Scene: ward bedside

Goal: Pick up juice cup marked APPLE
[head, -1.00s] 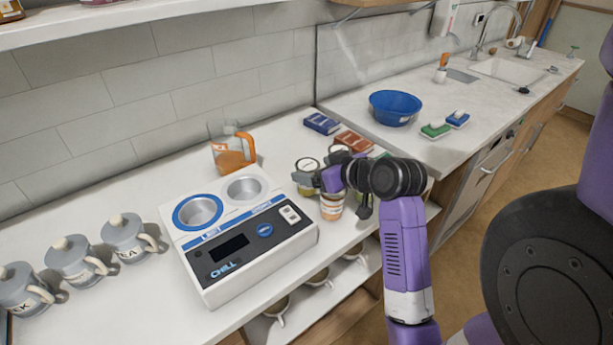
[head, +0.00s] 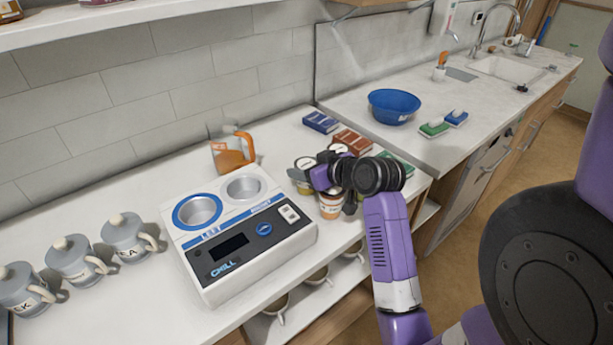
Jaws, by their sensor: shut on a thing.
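Several small juice cups stand close together near the right front of the counter. One cup with a yellowish body (head: 303,187) is partly covered by my gripper (head: 311,177), which is shut on it. Its marking cannot be read, so I cannot tell whether it says APPLE. An orange-and-white cup (head: 331,206) stands just in front of my gripper, towards the counter edge. Another cup's pale lid (head: 338,149) shows behind my gripper. My wrist hides the rest of this group.
A white CHILL unit (head: 250,258) with two round wells stands left of the cups. An orange-handled jug (head: 231,150) is behind it. Blue (head: 321,122) and red-brown (head: 353,141) boxes lie behind the cups. Grey lidded mugs (head: 128,238) stand at left.

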